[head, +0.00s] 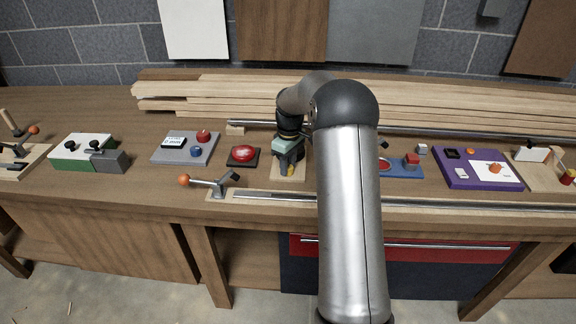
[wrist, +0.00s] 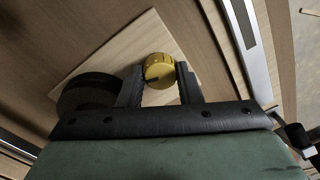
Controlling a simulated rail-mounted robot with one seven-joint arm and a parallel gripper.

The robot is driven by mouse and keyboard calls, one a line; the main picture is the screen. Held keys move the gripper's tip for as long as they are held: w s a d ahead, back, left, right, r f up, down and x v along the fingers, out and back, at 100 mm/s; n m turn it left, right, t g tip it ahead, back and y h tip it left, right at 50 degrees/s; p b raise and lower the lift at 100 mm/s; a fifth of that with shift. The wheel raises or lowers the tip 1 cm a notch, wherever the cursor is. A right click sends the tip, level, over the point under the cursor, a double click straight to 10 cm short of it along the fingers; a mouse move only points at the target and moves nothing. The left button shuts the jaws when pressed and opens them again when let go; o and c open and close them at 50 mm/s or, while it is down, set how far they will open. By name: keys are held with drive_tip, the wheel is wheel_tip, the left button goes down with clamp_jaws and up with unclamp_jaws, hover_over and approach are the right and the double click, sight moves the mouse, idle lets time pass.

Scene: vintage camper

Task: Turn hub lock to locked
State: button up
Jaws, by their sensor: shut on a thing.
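The hub lock shows as a yellow round knob (wrist: 159,70) with a dark mark on its face, on a pale wooden board (wrist: 97,56) in the wrist view. My gripper (wrist: 160,82) is shut on the knob, one finger on each side of it. A dark round piece (wrist: 90,92) sits on the same board beside the left finger. In the head view my gripper (head: 287,170) points down over the board (head: 281,179), and only a little yellow of the knob (head: 291,170) shows beneath it. The lock's exact setting cannot be told.
A red button on a dark base (head: 243,155) lies just left of my gripper. An orange-knobbed lever (head: 205,182) stands at the front left. A blue base (head: 402,168) and a purple panel (head: 477,168) lie to the right. Timber planks (head: 220,95) lie along the back.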

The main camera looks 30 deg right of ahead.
sight(291, 167)
drive_tip(key=m, duration=0.3)
drive_tip(key=shift+m+b, duration=0.35)
drive_tip(key=shift+m, duration=0.05)
drive_tip(key=m, duration=0.3)
drive_tip(key=shift+m+t+b, duration=0.3)
drive_tip(key=m, duration=0.3)
drive_tip(key=shift+r+m, duration=0.1)
drive_tip(key=shift+m, duration=2.1)
drive_tip(key=o, duration=1)
drive_tip(key=shift+c, duration=0.2)
drive_tip(key=shift+b, duration=0.3)
wheel_tip(291, 167, up, 17)
drive_tip(key=shift+s+d+r, duration=0.2)
drive_tip(key=shift+s+d, duration=0.15)
